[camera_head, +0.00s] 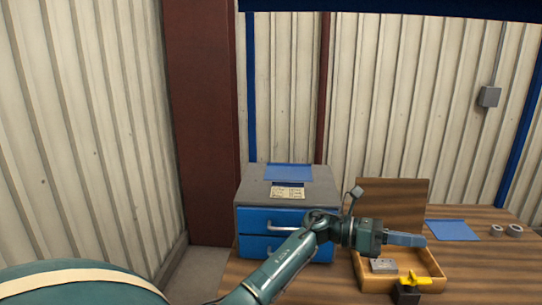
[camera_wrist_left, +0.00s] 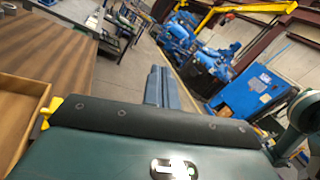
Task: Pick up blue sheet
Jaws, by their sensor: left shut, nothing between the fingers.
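One flat blue sheet (camera_head: 288,172) lies on top of the grey drawer cabinet (camera_head: 243,195). Another blue sheet (camera_head: 453,230) lies on the wooden table to the right of the open wooden box. My left gripper (camera_head: 424,240) is shut and empty, its fingers pointing right above the box and ending just left of the table sheet in the head view. In the left wrist view, the shut fingers (camera_wrist_left: 160,72) point away over the floor, and no blue sheet can be made out there.
The open wooden box (camera_head: 437,272) has a raised lid and a grey block (camera_head: 383,265) inside. Grey rings (camera_head: 513,230) lie at the table's right. A paper label (camera_head: 287,192) lies on the cabinet top.

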